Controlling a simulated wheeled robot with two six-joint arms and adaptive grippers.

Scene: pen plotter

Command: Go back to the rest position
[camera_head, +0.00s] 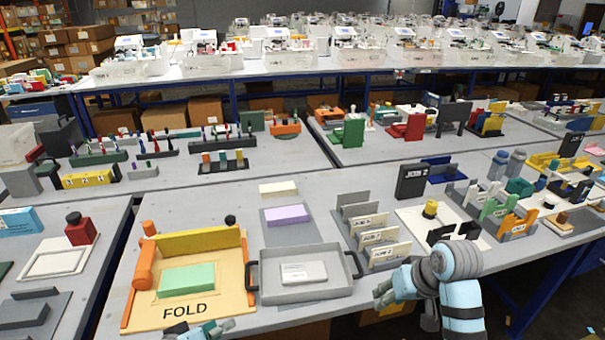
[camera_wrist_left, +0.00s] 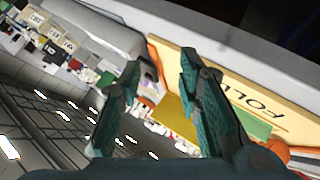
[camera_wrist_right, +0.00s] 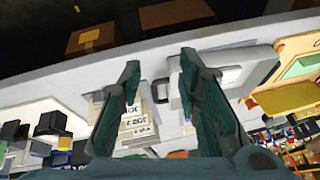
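My left gripper (camera_head: 205,328) shows at the bottom edge of the head view, just in front of the yellow FOLD board (camera_head: 140,312). In the left wrist view its two teal fingers (camera_wrist_left: 162,62) are apart with nothing held between them. My right gripper (camera_head: 384,291) is over the table's front edge, right of the grey tray (camera_head: 335,281). In the right wrist view its fingers (camera_wrist_right: 158,62) are also apart and empty. Most of my left arm is out of the head view.
A green block (camera_head: 187,280) lies on the FOLD board, and a white labelled box (camera_head: 304,272) lies in the tray. Upright card holders (camera_head: 384,254) stand close behind my right gripper. A lilac block (camera_head: 287,215) lies behind the tray. Bare table shows along the front edge.

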